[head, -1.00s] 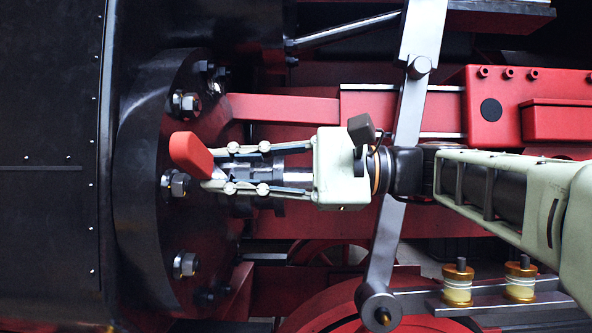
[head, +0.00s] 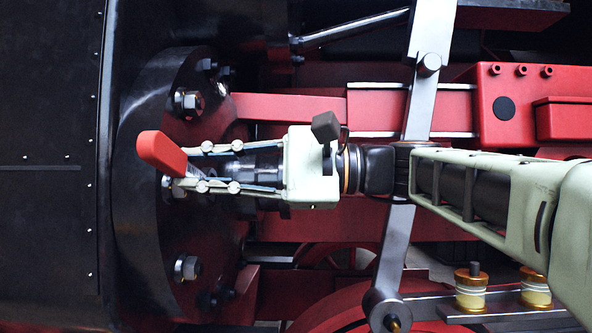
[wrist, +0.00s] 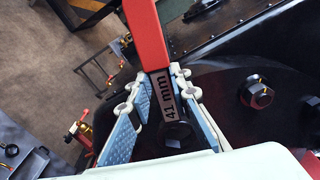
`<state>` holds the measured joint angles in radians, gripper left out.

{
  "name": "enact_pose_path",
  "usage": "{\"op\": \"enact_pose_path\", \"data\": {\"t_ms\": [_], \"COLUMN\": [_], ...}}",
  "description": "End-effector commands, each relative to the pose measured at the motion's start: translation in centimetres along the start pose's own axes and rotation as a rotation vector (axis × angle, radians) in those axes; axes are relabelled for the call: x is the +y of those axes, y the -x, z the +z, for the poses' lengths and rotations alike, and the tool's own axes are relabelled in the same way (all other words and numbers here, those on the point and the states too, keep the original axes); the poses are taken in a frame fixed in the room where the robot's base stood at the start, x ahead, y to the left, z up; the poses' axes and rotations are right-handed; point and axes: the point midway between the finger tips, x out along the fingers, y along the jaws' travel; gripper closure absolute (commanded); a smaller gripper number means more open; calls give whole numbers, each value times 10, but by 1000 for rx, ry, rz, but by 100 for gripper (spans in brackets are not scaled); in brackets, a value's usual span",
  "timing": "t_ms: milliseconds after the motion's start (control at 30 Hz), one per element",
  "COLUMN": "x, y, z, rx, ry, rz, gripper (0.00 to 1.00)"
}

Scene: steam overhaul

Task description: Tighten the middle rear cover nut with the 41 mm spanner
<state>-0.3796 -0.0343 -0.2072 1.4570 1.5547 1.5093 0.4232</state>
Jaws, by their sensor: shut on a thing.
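My gripper (head: 178,167) is shut on the 41 mm spanner, close to the dark cylinder cover. The spanner's red handle (head: 160,152) sticks out up and left from the fingers in the head view. In the wrist view the handle (wrist: 150,35) points up, and the shank (wrist: 162,95) marked "41 mm" lies between the fingers (wrist: 158,115). The middle rear cover nut (head: 167,182) is partly hidden behind the handle and a finger. A dark nut (wrist: 177,133) shows at the shank's lower end in the wrist view. I cannot tell whether the spanner's jaw is around it.
Other cover nuts sit above (head: 186,102) and below (head: 186,267) the middle one. A red bar (head: 290,107) and a grey lever (head: 420,110) stand beside my arm. In the wrist view open floor (wrist: 40,50) and a dark tray (wrist: 40,165) show at left.

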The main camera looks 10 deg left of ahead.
Motion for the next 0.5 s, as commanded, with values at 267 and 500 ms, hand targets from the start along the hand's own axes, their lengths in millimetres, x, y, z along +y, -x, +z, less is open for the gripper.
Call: {"op": "enact_pose_path", "data": {"t_ms": [267, 500], "x": [-2, -1], "y": [-4, -10], "z": [1, 2], "rx": [-2, -4], "ry": [2, 2], "rz": [-3, -4], "gripper": [100, 100]}}
